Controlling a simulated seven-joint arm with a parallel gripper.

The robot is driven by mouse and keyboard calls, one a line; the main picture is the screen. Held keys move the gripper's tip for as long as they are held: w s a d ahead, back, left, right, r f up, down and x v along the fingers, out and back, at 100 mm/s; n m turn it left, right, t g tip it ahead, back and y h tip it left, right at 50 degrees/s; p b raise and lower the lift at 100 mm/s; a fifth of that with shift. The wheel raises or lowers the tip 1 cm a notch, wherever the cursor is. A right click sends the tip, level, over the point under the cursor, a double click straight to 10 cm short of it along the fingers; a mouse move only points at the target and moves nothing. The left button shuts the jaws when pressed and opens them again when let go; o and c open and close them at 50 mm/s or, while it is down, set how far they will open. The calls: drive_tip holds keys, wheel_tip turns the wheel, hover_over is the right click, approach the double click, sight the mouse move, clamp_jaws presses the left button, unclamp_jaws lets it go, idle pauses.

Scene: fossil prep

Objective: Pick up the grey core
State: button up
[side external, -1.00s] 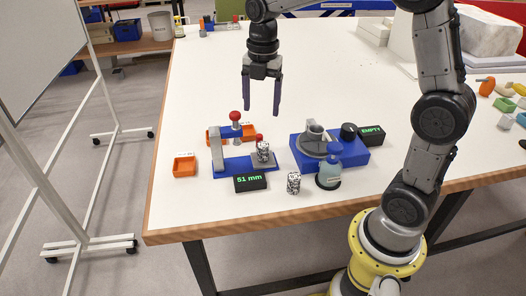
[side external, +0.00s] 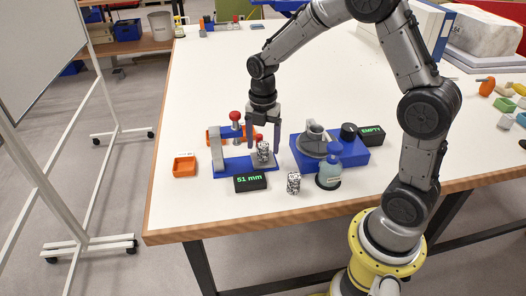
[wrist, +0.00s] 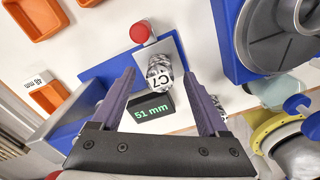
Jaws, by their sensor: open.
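A speckled grey core (side external: 263,154) stands upright on the grey plate of the blue measuring stand (side external: 232,170). In the wrist view its labelled top (wrist: 159,73) faces the camera. My gripper (side external: 263,149) is open and points down, with one finger on each side of this core in both views. I cannot tell whether either finger touches it. A second speckled core (side external: 293,183) stands on the table in front; in the wrist view it is mostly hidden behind the right finger.
A display reading 51 mm (side external: 250,183) stands in front of the stand. Orange trays (side external: 185,167) are at left. A blue machine (side external: 350,155), a display reading EMPTY (side external: 371,136) and a bottle (side external: 329,172) stand close on the right.

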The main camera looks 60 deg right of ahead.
drive_tip(key=shift+f, duration=1.3)
clamp_jaws()
